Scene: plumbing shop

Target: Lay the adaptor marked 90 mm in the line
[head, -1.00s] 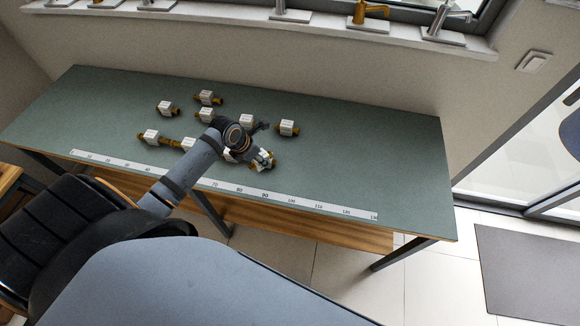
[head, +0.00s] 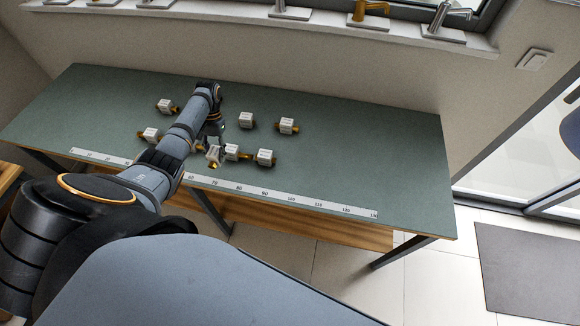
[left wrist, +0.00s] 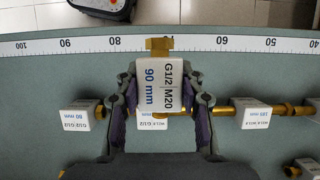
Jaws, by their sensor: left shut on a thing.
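The adaptor marked 90 mm (left wrist: 160,84) is a white block, also marked G1/2 and M20, with a brass end (left wrist: 158,46). My left gripper (left wrist: 160,92) is shut on it, one finger on each side. In the head view the held adaptor (head: 213,153) looks tilted beneath my left gripper (head: 212,132). Beyond it in the wrist view lie the adaptor marked 80 mm (left wrist: 75,117), a mostly hidden adaptor (left wrist: 152,124), and one that seems marked 185 mm (left wrist: 250,113). I cannot tell whether the held one touches them. My right gripper is out of view.
A numbered scale strip (head: 290,200) runs along the front edge of the green bench (head: 370,150). Loose adaptors lie behind, among them one (head: 246,119) and another (head: 287,125). My left arm hides part of the bench. The right side of the bench is clear.

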